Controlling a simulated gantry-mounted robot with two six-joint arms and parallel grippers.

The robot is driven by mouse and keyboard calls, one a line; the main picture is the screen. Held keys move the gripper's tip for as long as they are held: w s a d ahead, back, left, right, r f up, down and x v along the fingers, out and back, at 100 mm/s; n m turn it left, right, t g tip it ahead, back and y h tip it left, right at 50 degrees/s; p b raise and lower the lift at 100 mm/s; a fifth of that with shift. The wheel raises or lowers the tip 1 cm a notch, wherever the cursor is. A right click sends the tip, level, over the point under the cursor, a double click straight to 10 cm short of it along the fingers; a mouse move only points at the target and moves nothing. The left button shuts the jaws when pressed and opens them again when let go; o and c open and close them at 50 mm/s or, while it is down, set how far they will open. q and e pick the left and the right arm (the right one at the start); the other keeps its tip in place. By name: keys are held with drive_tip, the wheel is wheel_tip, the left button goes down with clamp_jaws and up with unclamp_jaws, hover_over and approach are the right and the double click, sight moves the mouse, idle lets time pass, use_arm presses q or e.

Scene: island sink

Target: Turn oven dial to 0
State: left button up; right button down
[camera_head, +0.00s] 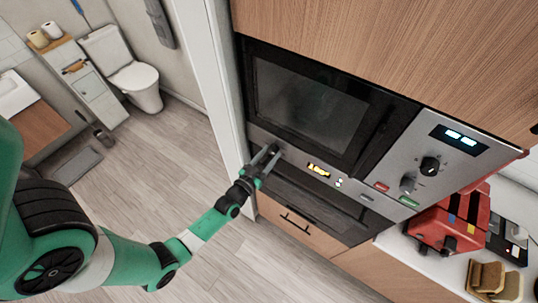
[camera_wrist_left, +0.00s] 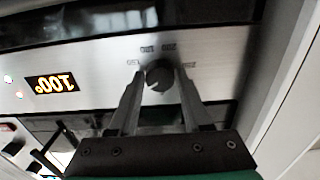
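The oven dial (camera_wrist_left: 159,75) is a dark round knob on the oven's silver control panel (camera_wrist_left: 205,60). In the left wrist view it sits between the two fingers of my left gripper (camera_wrist_left: 160,82). The fingers are apart, one on each side, with a narrow gap to the dial. In the head view my left gripper (camera_head: 268,159) reaches the left end of the panel and largely hides this dial. Small marks surround the dial, but I cannot read its setting. The lit display (camera_wrist_left: 50,83) appears to show 100, upside down. My right gripper is not in view.
A black microwave (camera_head: 305,103) is above the panel, and a dark oven door (camera_head: 310,195) is below. Other knobs (camera_head: 430,166) are on the right. A red toolbox-like object (camera_head: 450,222) stands on the counter.

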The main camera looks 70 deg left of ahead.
use_arm(q)
clamp_jaws()
drive_tip(key=shift+n, duration=0.3)
drive_tip(key=shift+n+b, duration=0.6)
drive_tip(key=shift+n, duration=0.6)
drive_tip(key=n, duration=0.2)
drive_tip(key=shift+n+b, duration=0.4)
drive_tip(key=n+b, duration=0.1)
drive_tip(key=n, duration=0.5)
drive_tip(key=shift+d+r, duration=0.1)
